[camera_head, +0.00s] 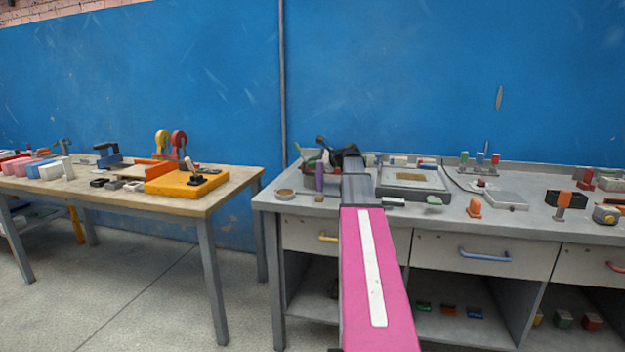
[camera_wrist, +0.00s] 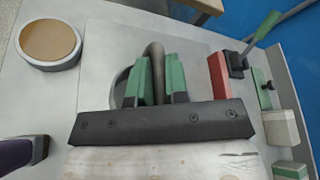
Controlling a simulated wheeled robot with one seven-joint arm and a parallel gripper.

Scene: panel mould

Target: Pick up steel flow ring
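The steel flow ring (camera_wrist: 156,62) shows in the wrist view as a grey-brown curved wall between the green fingertips. More of its round edge shows left of the left finger. My gripper (camera_wrist: 160,78) straddles this wall, one finger on each side, and the fingers look closed against it. The ring's near part is hidden by the fingers and the dark gripper bar. I cannot tell whether it is clear of the surface below. In the head view my gripper (camera_head: 346,156) is over the back left of the grey bench, and the ring is hidden behind my arm.
A round dish with a tan top (camera_wrist: 49,42) and a purple cylinder (camera_wrist: 18,153) stand left in the wrist view. A red block (camera_wrist: 219,76) is close right of the fingers. A shallow grey tray (camera_head: 410,199) lies right of my arm. A wooden table (camera_head: 215,200) stands left.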

